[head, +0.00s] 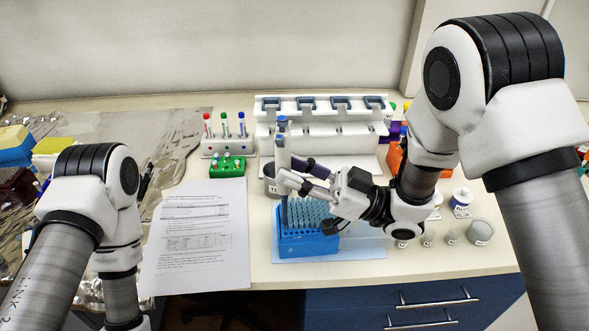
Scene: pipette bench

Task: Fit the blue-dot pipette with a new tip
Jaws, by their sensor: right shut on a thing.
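My right gripper (290,180) is shut on a slim white pipette (283,155) with blue parts near its top. The pipette stands about upright above the left side of the blue tip box (308,245). The box is open, with rows of pale blue tips (312,213) in it. The pipette's lower end shows in front of or among the tips at the left; I cannot tell whether it touches one. The blue dot is too small to make out. My left gripper is out of view; only my left arm shows.
The box stands on a pale blue mat (360,247). Behind is a white pipette stand (330,130). A rack with red-, green- and blue-capped tubes (225,145) and a green block (227,166) stand left. A printed sheet (200,240) lies at the front. Small containers (480,232) stand right.

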